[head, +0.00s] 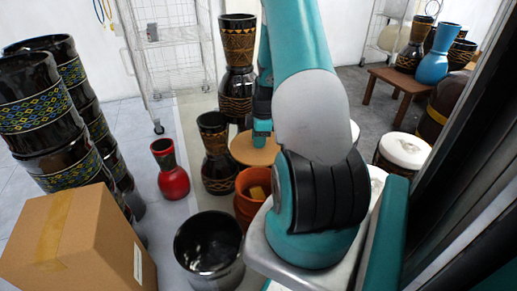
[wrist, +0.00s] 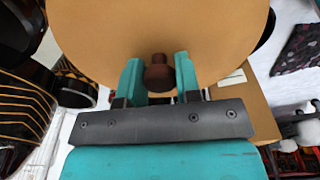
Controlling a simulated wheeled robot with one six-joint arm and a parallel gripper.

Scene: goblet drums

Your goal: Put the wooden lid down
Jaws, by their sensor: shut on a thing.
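The wooden lid (wrist: 160,25) is a large tan disc with a dark brown knob (wrist: 158,74). It fills the upper middle of the wrist view. My gripper (wrist: 158,78) is shut on the knob, one teal finger on each side. In the head view the lid (head: 248,155) shows below my gripper (head: 262,133), partly covered by my arm. It looks about level. Whether it hangs free or touches something beneath is hidden.
An orange-brown pot (head: 245,213) stands just in front of the lid, near a black open drum (head: 209,250). A red vase (head: 170,172) and patterned goblet drums (head: 216,165) stand to the left. A cardboard box (head: 75,245) is at front left. Some floor between is clear.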

